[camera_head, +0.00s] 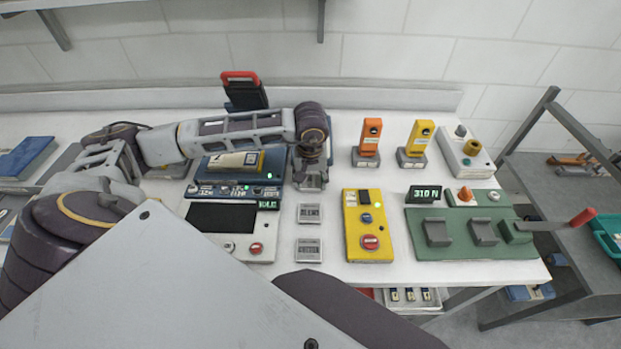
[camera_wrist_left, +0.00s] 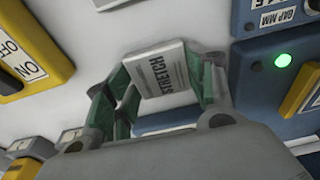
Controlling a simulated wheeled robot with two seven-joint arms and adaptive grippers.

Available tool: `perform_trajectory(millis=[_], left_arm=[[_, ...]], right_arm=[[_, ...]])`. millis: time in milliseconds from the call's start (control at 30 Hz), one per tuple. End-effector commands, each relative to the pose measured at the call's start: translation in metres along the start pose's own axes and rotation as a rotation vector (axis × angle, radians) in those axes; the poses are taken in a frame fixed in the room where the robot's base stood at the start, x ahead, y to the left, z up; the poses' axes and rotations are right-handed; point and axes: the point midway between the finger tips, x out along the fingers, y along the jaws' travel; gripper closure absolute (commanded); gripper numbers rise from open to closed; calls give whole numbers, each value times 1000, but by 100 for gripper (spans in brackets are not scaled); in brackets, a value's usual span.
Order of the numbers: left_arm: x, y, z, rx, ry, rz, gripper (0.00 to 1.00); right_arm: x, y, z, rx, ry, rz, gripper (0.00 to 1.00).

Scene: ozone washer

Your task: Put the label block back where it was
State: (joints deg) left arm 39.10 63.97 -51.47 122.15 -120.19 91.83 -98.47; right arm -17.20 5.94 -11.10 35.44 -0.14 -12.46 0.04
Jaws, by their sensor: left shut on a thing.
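I cannot tell whether the block touches the table. Two similar grey label blocks lie in a column in front of the gripper, a nearer one (camera_head: 308,250) and a middle one (camera_head: 309,214). My right gripper is not in view.
Left of the blocks are a blue device (camera_head: 235,191) and a dark-screened panel (camera_head: 222,217). A yellow control box (camera_head: 367,225) stands to the right, with a green fixture (camera_head: 470,243) beyond. Orange (camera_head: 369,137) and yellow (camera_head: 418,138) upright units stand behind. Bare table surrounds the blocks.

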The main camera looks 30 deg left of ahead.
Motion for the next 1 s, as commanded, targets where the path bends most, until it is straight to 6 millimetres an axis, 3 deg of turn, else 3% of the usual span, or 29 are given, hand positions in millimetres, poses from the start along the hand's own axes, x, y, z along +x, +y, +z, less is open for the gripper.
perform_trajectory(millis=[167,200,367,733,1000], left_arm=[[2,0,0,0,0,0,74],[2,0,0,0,0,0,43],[2,0,0,0,0,0,24],[2,0,0,0,0,0,24],[-7,0,-1,0,2,1,24]], right_arm=[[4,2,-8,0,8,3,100],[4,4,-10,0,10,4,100],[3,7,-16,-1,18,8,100],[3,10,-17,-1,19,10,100],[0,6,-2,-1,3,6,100]])
